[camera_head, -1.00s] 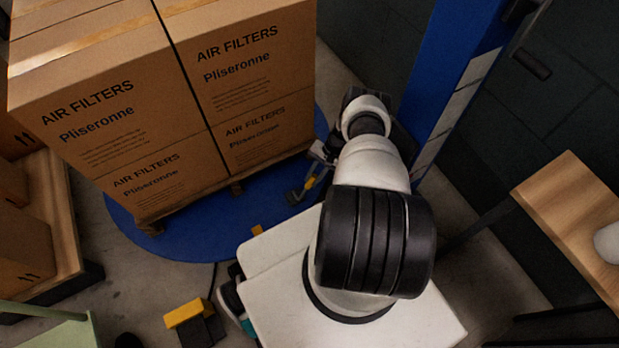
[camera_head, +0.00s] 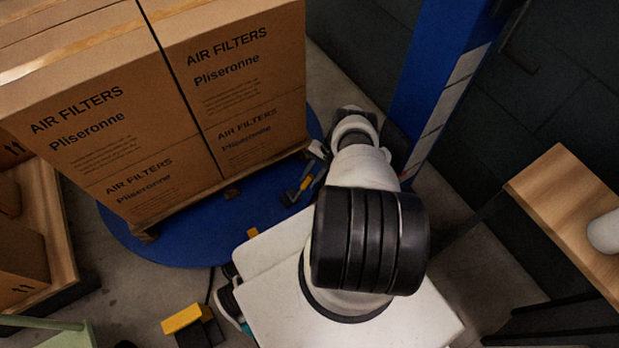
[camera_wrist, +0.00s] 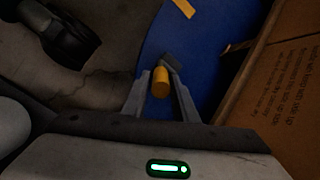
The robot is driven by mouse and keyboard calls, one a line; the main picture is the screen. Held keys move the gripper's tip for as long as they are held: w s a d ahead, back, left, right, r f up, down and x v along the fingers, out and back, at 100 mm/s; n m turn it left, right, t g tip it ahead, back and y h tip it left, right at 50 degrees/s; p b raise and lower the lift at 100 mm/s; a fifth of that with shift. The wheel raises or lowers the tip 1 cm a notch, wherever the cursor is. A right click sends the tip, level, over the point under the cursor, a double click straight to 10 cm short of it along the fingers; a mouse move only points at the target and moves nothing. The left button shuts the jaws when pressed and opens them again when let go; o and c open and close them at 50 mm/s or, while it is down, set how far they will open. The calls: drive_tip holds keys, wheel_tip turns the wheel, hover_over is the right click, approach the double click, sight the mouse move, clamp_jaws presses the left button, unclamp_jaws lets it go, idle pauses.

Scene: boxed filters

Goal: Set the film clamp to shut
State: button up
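The film clamp shows as an orange handle with a dark pad (camera_head: 307,183) at the edge of the blue turntable, low beside the stacked boxes. In the wrist view its orange handle (camera_wrist: 161,83) lies between the two grey fingers of my gripper (camera_wrist: 161,76), with a dark piece just beyond the tips. The fingers are a small distance apart, one on each side of the handle. I cannot tell whether they touch it. The clamp's jaw position is not clear.
Strapped filter boxes (camera_head: 120,130) stand on a pallet on the blue turntable (camera_head: 180,245). A blue mast (camera_head: 435,75) rises behind my arm. A wooden table (camera_head: 565,205) is at the right. A yellow-topped black object (camera_head: 188,319) is on the floor.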

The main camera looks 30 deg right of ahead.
drive_tip(key=shift+o, duration=1.2)
drive_tip(key=shift+d+r, duration=0.1)
drive_tip(key=shift+r, duration=0.1)
drive_tip(key=p+v, duration=0.3)
drive_tip(key=v, duration=1.4)
drive_tip(key=shift+p, duration=0.3)
